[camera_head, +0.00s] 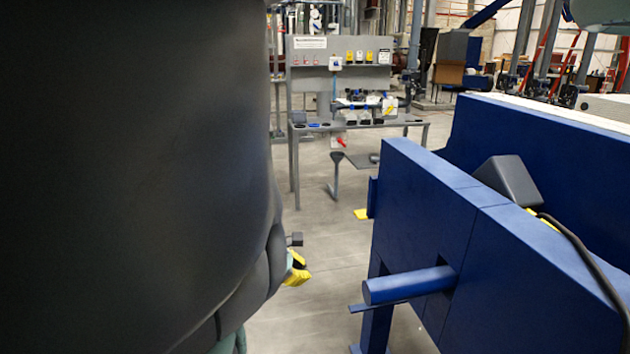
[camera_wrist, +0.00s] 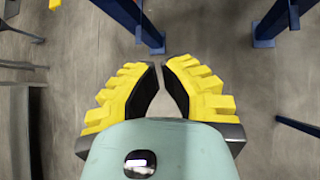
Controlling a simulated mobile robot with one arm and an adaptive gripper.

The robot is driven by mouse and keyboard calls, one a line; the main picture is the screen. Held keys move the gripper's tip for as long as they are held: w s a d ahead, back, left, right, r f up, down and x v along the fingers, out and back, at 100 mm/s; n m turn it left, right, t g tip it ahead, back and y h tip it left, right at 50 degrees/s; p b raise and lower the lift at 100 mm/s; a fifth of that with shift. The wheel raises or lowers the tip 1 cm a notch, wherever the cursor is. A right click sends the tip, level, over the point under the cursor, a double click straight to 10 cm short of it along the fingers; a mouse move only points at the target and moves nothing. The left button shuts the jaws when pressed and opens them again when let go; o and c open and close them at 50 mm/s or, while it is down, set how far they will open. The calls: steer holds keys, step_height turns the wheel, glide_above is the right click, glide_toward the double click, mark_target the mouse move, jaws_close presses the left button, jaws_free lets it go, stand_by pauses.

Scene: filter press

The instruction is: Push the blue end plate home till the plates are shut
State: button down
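The blue filter press frame (camera_head: 430,205) fills the right of the head view. A blue round bar (camera_head: 412,284) sticks out of its near face to the left. I cannot tell which blue part is the end plate, and no gap between plates shows. My gripper (camera_head: 297,270) shows partly behind my dark arm, left of the bar and apart from it. In the wrist view my gripper (camera_wrist: 161,63) has its yellow fingertips almost together, with nothing between them. Blue steel legs (camera_wrist: 150,35) stand beyond the fingers there, not touched.
A grey workbench (camera_head: 360,124) with bins stands at the back, with a stool (camera_head: 335,175) before it. A dark box (camera_head: 508,180) and black cable lie on the press. Grey floor (camera_head: 325,235) is open between gripper and press. My arm hides the left.

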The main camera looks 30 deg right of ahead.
steer(key=s+d+f+g+b, duration=0.3)
steer(key=s+d+f+b, duration=0.3)
steer(key=d, duration=0.5)
steer(key=shift+s+d+f+m+b, duration=0.15)
steer(key=shift+s+f+m+b, duration=0.2)
steer(key=shift+s+f, duration=0.5)
steer(key=shift+w+f, duration=0.2)
